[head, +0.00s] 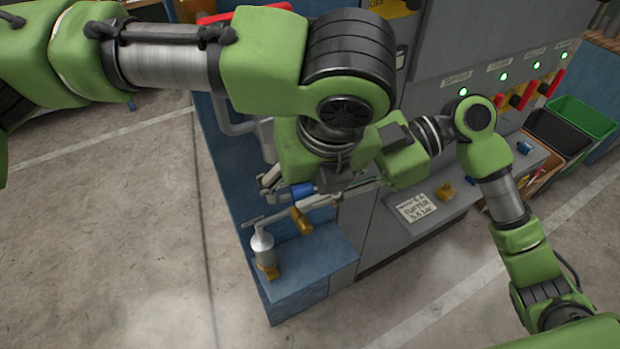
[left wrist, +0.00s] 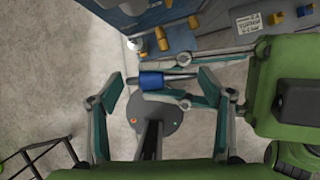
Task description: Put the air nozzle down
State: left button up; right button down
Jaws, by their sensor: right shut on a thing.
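The air nozzle, a blue cylinder with a thin metal end (head: 302,190), is held in the air in front of the blue ledge. It also shows in the left wrist view (left wrist: 152,82). My right gripper (left wrist: 165,79) reaches in from the right and is shut on it. My left gripper (left wrist: 160,75) has its two fingers wide apart, one on each side of the nozzle, seemingly not touching it. In the head view the left wrist partly hides both grippers.
A silver-topped bottle-like thing (head: 262,250) stands on the blue ledge (head: 315,262), near a yellow piece (head: 301,221). The grey shelf carries a TUFTER label (head: 423,206) and a yellow knob (head: 444,192). Black (head: 558,132) and green (head: 585,117) bins stand right. Floor is clear left.

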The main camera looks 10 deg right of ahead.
pick_arm(q)
jog(key=c, duration=1.3)
pick_arm(e)
jog(key=shift+r, duration=0.1)
pick_arm(q)
jog(key=shift+d, duration=0.1)
jog(key=shift+c, duration=0.2)
pick_arm(e)
jog(key=c, duration=1.7)
grip_release()
jog(key=shift+a, duration=0.1)
